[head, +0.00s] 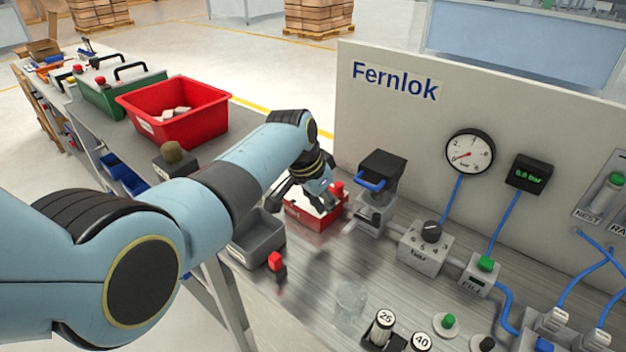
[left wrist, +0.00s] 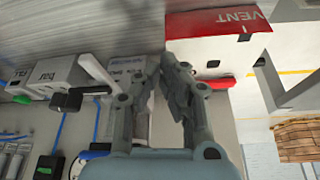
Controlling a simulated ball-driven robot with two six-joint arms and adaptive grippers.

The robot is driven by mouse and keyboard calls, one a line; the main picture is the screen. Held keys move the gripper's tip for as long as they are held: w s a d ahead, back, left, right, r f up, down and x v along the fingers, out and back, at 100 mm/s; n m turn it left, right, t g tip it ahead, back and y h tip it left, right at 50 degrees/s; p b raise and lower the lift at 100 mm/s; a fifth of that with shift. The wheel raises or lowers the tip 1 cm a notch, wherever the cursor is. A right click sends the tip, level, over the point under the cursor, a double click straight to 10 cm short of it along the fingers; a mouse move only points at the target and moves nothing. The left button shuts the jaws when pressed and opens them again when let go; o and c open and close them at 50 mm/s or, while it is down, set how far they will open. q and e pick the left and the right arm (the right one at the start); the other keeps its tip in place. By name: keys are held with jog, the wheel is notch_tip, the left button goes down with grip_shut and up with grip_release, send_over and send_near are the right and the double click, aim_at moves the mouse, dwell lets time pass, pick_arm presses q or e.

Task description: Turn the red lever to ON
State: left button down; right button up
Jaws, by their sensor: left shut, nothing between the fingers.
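My left gripper (head: 303,198) is shut and empty, pointing down over a small red and white box (head: 318,220) at the foot of the panel. Its fingers also show in the left wrist view (left wrist: 172,62), with the tips close together. A red part (head: 337,188), possibly the red lever, shows just right of the gripper; a red piece (left wrist: 218,83) shows beside the fingers in the left wrist view. A red face marked VENT (left wrist: 232,18) is near the tips there. I cannot read any ON mark. My right gripper is not in view.
A grey bin (head: 258,240) and a red-topped piece (head: 276,262) are in front. The panel (head: 400,130) rises behind. A red crate (head: 175,110) stands left.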

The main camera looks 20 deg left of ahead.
pick_arm(q)
jog(key=s+d+v, duration=0.1)
jog(key=v, duration=0.9)
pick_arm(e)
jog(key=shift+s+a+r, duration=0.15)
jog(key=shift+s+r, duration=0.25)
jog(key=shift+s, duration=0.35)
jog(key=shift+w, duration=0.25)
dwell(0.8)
